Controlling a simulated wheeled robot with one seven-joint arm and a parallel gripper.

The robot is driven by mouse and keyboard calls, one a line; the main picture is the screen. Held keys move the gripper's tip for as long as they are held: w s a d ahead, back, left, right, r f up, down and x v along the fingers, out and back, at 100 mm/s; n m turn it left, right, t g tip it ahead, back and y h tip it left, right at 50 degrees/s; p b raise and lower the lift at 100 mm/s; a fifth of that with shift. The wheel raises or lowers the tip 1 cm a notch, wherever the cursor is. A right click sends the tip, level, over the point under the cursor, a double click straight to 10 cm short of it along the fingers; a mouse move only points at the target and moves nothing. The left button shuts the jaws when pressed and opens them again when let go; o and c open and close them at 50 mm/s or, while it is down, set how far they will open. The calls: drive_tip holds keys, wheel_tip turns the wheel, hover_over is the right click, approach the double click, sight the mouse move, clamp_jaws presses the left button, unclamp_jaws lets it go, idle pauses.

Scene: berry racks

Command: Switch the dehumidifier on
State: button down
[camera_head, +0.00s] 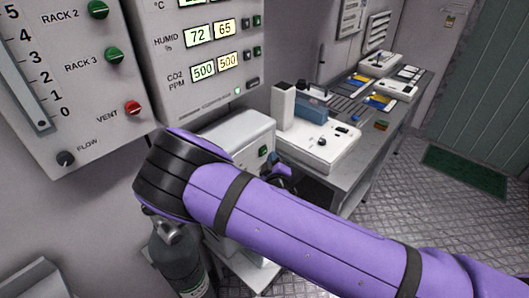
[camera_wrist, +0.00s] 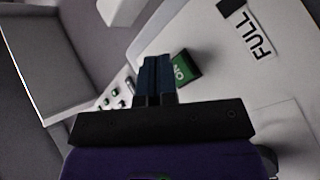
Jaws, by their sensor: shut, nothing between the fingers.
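The dehumidifier is a white box (camera_head: 240,130) below the wall panels in the head view, partly hidden by my arm. A small green switch (camera_head: 263,151) shows on its front. In the wrist view, its pale front (camera_wrist: 235,85) carries a green button (camera_wrist: 185,69) marked ON and a FULL label (camera_wrist: 250,32). My gripper (camera_wrist: 157,61) is shut and empty, its dark blue fingers pressed together. The fingertips appear just left of the green button in the wrist view; I cannot tell whether they touch it. My arm hides most of the gripper in the head view.
A wall panel (camera_head: 200,60) shows humidity readings 72 and 65. A flow panel (camera_head: 75,85) has green knobs and a red vent knob. A gas cylinder (camera_head: 178,262) stands below my arm. A bench (camera_head: 345,180) with white devices runs right; the floor (camera_head: 420,215) beyond is open.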

drive_tip(key=shift+w, duration=0.1)
drive_tip(key=shift+w+a, duration=0.2)
drive_tip(key=shift+a, duration=0.15)
drive_tip(key=shift+w+a, duration=0.3)
drive_tip(key=shift+a, duration=0.05)
idle(1.0)
idle(0.4)
drive_tip(key=shift+s+d, duration=0.6)
drive_tip(key=shift+d, duration=0.1)
drive_tip(key=shift+s+d, duration=0.8)
drive_tip(key=shift+d, duration=0.2)
drive_tip(key=shift+s+d, duration=0.75)
drive_tip(key=shift+d, duration=0.25)
drive_tip(key=shift+w+r, duration=0.1)
